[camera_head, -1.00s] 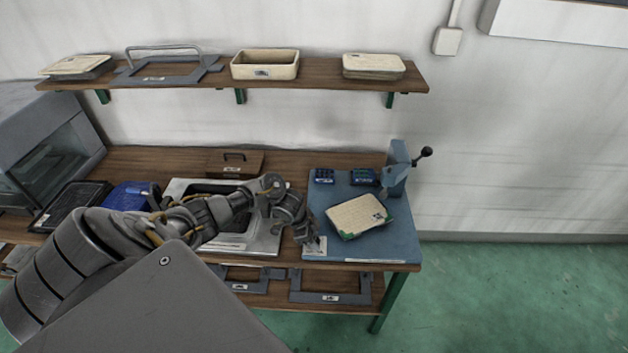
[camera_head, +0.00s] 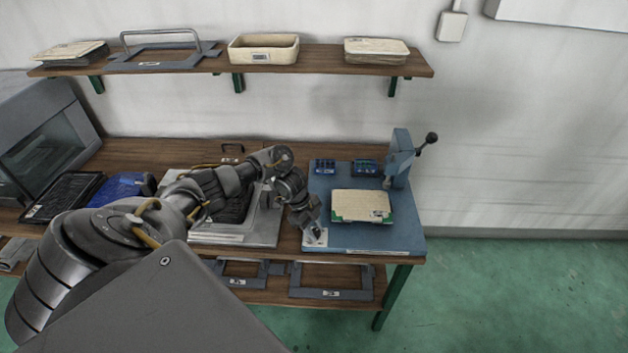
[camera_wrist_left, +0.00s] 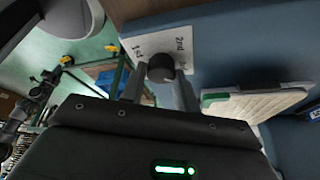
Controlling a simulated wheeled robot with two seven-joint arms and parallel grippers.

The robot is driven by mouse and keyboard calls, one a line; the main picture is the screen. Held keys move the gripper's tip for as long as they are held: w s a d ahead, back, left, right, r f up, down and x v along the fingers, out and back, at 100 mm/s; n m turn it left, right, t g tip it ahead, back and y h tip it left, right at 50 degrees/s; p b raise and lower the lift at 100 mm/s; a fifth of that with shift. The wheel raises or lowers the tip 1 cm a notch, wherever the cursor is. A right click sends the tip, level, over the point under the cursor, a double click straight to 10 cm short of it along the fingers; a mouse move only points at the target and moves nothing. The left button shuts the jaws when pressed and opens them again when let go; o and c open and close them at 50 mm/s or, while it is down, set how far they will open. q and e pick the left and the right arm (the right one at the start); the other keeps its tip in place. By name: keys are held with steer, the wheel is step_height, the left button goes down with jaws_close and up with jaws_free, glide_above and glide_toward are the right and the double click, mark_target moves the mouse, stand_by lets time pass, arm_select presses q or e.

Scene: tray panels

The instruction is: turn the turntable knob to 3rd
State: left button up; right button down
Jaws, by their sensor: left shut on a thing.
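The knob (camera_wrist_left: 160,67) is a dark round cap on a white label plate (camera_wrist_left: 146,44) in the left wrist view. The plate reads "1st" and "2nd"; other marks on it are too unclear to read. My left gripper (camera_wrist_left: 161,82) is shut on the knob, one finger on each side. In the head view my left gripper (camera_head: 314,229) reaches down to the plate at the front left corner of the blue board (camera_head: 375,237). A cream panel with green edges (camera_head: 361,206) lies on the board, nearly square to it; it also shows in the left wrist view (camera_wrist_left: 252,103).
A blue clamp post with a black-knobbed lever (camera_head: 400,158) stands at the board's back right. Two small dark blue blocks lie at its back edge. A grey metal frame (camera_head: 232,239) lies left of the board. A shelf (camera_head: 330,65) with trays hangs above.

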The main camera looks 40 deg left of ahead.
arm_select(q)
steer(key=o, duration=1)
steer(key=shift+c, duration=0.2)
steer(key=v, duration=1)
steer(key=shift+a+r+b, duration=0.2)
steer(key=shift+r+b, duration=0.15)
steer(key=shift+b, duration=0.1)
steer(key=shift+d, duration=0.1)
